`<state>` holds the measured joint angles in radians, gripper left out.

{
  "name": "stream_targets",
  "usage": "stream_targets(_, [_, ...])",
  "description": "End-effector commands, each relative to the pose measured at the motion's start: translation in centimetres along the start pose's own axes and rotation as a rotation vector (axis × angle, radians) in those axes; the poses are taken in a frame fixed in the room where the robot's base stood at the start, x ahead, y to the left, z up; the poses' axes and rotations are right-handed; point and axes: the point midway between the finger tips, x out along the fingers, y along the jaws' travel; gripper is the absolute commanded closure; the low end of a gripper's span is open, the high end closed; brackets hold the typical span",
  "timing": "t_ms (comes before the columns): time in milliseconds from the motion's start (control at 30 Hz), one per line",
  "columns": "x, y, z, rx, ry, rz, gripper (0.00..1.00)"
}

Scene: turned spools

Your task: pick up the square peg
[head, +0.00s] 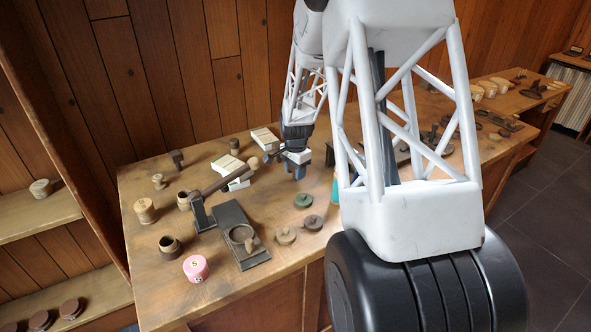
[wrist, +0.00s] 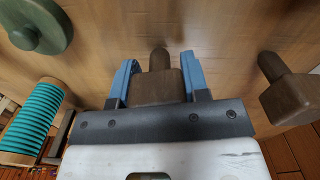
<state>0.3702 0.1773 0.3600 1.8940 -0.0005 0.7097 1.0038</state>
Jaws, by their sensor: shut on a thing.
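The square peg (wrist: 158,88) is a dark brown block with a round stem, seen in the middle of the wrist view. My gripper (wrist: 159,78) has its blue fingers on either side of the block, shut on it. The stem sticks out past the fingers over the wooden table. In the head view my gripper (head: 295,170) is low over the middle of the table, and I cannot make out the peg there. I cannot tell whether the peg touches the table.
Another brown stemmed peg (wrist: 286,96) is at the right of the wrist view. A green disc (wrist: 36,24) and a teal-wound spool (wrist: 32,122) are at its left. A dark board (head: 240,240), pink spool (head: 195,268) and several small turned pieces lie on the table (head: 150,290).

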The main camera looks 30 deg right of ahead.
Motion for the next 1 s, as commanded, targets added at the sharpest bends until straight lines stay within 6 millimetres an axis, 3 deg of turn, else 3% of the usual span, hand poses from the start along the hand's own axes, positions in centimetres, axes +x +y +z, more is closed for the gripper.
stream_targets(267, [-1.2, 0.0, 0.0, 0.000, 0.001, -0.001, 0.81])
stream_targets(467, [-3.7, 0.0, 0.0, 0.000, 0.001, -0.002, 0.81])
stream_targets(1000, [-4.3, 6.8, 4.3, 0.000, 0.000, 0.000, 0.81])
